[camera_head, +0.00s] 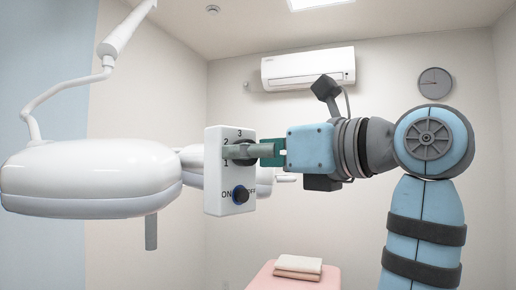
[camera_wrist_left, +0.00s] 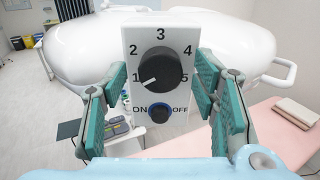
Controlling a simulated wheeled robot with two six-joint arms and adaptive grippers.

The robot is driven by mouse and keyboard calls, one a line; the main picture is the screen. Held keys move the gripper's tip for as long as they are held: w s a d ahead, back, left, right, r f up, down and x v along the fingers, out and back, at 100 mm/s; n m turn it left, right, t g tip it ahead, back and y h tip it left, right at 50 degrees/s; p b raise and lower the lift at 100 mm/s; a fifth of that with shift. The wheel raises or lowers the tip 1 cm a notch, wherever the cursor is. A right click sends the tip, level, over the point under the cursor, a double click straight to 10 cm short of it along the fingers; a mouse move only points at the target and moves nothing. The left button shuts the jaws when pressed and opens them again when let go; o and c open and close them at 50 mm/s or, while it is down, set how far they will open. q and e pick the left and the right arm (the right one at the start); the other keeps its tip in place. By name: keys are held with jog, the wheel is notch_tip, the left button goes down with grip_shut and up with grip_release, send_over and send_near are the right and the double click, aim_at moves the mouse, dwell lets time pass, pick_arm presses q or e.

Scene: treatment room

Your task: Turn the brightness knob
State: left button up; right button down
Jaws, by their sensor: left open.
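The brightness knob (camera_wrist_left: 159,70) is a large black dial on a white control panel (camera_wrist_left: 133,40), marked 1 to 5. Its white pointer line is at the lower left, by the 1. My left gripper (camera_wrist_left: 160,85) is open in front of the panel, one teal-padded finger side on each side of the knob. Gaps show between the pads and the dial in this wrist view. In the head view, my left gripper (camera_head: 243,151) reaches the panel (camera_head: 215,190) from the right, and its fingers hide most of the knob. My right gripper is not in view.
A blue-ringed ON/OFF knob (camera_wrist_left: 160,112) sits just below the dial. The panel is beside a white lamp head (camera_head: 90,170) on a ceiling arm (camera_head: 84,80). A pink bed (camera_head: 262,282) with folded towels (camera_head: 298,266) is below. A wall air conditioner (camera_head: 308,68) is behind.

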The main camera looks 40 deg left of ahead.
pick_arm(q)
notch_tip(320, 180, up, 10)
dwell(0.4)
dwell(0.4)
